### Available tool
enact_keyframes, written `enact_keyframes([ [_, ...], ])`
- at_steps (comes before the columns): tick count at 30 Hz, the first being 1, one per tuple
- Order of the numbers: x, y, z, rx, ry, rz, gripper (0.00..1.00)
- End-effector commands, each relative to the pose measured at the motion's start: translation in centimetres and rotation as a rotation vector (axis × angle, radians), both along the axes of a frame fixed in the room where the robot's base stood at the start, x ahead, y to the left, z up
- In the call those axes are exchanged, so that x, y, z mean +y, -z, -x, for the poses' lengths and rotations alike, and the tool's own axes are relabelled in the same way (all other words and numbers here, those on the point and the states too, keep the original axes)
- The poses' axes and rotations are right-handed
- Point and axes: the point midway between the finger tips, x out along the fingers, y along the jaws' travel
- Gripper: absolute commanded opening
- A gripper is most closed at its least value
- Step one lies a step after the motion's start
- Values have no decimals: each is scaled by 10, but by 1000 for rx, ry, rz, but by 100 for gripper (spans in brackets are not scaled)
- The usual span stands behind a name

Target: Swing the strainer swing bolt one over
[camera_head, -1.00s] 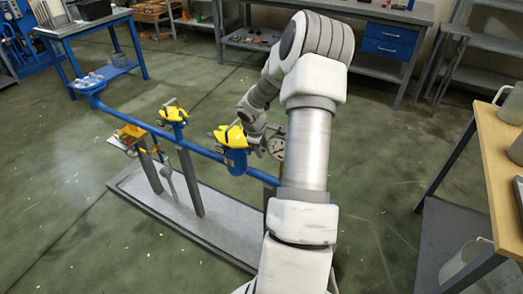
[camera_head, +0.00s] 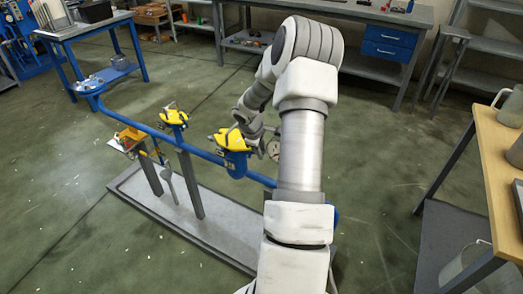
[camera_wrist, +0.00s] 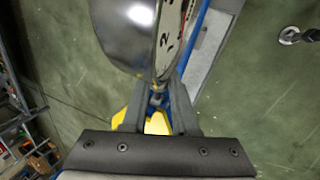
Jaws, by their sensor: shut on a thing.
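The strainer (camera_head: 236,167) is a blue body with a yellow cover (camera_head: 231,140) on the blue pipe line in the head view. My gripper is at the cover's right side there, with its fingertips too small to make out. In the wrist view, my gripper (camera_wrist: 157,100) has its two dark fingers closed in around a small metal piece, which looks like the swing bolt (camera_wrist: 157,97). Yellow parts of the strainer cover (camera_wrist: 156,124) show between and beside the fingers. The bolt's lower end is hidden.
A round pressure gauge (camera_head: 273,149) stands right of the strainer; its face (camera_wrist: 170,35) and shiny casing (camera_wrist: 125,35) are close beyond my fingers. Another yellow-topped fitting (camera_head: 174,117) is farther left on the pipe. A wooden-topped table (camera_head: 495,140) stands at the right.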

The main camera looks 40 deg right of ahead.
Motion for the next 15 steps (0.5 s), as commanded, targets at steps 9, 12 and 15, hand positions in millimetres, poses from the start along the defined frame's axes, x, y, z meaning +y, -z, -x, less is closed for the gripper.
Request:
enact_keyframes([
  [9,4,-14,-11,197,-3,60,0],
  [12,4,-16,-14,264,-2,79,0],
  [15,5,-17,-17,325,-3,97,0],
])
